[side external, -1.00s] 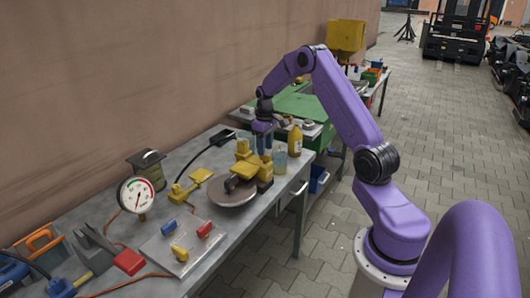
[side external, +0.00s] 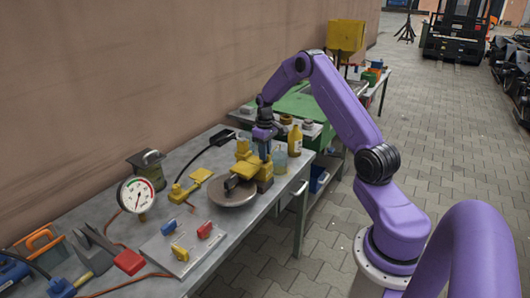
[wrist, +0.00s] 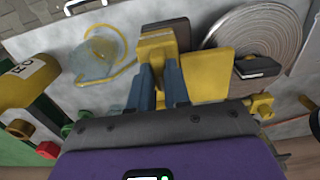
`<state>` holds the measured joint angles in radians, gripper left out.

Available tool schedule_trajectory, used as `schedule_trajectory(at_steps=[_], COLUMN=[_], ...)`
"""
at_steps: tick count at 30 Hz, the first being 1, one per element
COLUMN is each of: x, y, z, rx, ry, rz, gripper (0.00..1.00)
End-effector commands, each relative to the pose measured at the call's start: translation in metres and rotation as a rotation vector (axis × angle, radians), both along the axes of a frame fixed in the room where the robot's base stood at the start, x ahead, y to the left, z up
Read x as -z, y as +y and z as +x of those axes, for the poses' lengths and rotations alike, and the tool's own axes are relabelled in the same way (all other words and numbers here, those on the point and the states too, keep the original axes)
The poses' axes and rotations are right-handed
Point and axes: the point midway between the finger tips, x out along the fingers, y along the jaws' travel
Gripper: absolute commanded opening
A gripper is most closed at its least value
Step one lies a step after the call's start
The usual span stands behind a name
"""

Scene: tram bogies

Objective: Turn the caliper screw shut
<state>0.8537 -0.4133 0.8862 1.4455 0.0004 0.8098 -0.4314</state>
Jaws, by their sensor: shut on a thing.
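The yellow brake caliper (side external: 246,169) sits over the edge of a round metal disc (side external: 232,198) on the bench. The disc also shows in the wrist view (wrist: 262,38), with a dark pad block (wrist: 258,67) by its rim. My gripper (side external: 265,156) points down at the caliper from above. In the wrist view, the two blue-grey fingers of my gripper (wrist: 162,78) are shut on a yellow part at the caliper, taken to be the caliper screw (wrist: 157,78). The fingers hide most of the screw, so its turn angle cannot be told.
A clear cup (side external: 280,158) and a yellow bottle (side external: 295,140) stand close to my gripper. A yellow tool (side external: 190,184), a pressure gauge (side external: 137,195) and a plate with coloured blocks (side external: 182,246) lie nearer the camera.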

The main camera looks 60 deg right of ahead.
Motion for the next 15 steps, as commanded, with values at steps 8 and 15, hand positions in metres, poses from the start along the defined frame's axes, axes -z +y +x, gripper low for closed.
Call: schedule_trajectory(at_steps=[8,15], x=[-0.0004,-0.0004], y=[0.0002,0.0003], z=[0.0000,-0.0001], rx=[0.103,0.299], ry=[0.001,0.001], rz=[0.000,0.000], gripper=[0.00,0.00])
